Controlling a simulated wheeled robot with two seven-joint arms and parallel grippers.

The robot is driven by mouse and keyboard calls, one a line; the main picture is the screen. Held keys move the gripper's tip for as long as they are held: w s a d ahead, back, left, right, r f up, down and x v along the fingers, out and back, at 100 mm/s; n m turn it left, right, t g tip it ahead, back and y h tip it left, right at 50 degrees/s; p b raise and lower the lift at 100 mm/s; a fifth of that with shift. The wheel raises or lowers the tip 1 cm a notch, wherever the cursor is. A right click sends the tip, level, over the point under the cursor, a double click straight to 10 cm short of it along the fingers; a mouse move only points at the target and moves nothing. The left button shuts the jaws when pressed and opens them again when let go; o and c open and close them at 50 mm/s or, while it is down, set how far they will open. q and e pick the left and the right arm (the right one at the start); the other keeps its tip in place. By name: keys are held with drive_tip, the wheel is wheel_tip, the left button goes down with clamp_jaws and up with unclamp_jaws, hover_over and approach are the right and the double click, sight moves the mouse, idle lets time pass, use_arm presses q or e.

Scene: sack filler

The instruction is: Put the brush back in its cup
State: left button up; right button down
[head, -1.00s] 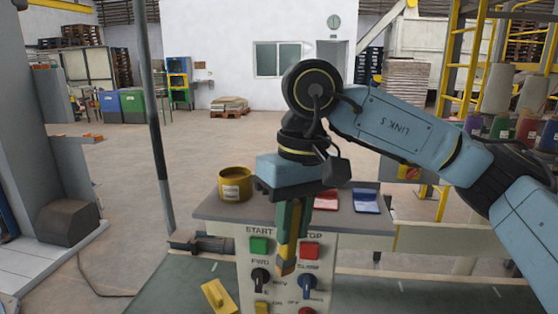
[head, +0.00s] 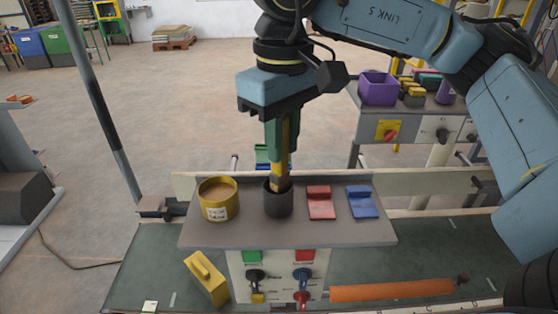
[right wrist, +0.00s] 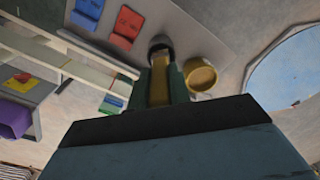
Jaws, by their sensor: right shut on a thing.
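The brush (head: 284,160) has a yellow handle and a darker lower end, and it points down. My right gripper (head: 281,150) is shut on it, above the shelf of the control panel. The dark round cup (head: 278,204) stands on that shelf directly below. The brush's lower end overlaps the cup's mouth; how deep it sits inside is hidden. In the right wrist view the brush (right wrist: 160,82) runs between the fingers towards the cup (right wrist: 160,42). My left gripper is not in view.
On the shelf (head: 235,236) a yellow tub (head: 218,200) stands left of the cup, with a red block (head: 320,203) and a blue block (head: 362,202) to the right. Buttons and knobs are below. A yellow block (head: 206,277) lies lower left.

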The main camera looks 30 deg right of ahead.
sight(280, 165)
wheel_tip(280, 165, down, 4)
drive_tip(key=shift+w+f+p, duration=0.1)
drive_tip(key=shift+f+p, duration=0.1)
drive_tip(key=shift+p, duration=0.1)
drive_tip(key=shift+w, duration=0.2)
drive_tip(key=shift+f, duration=0.1)
drive_tip(key=shift+f, duration=0.15)
drive_tip(key=c, duration=1.3)
unclamp_jaws()
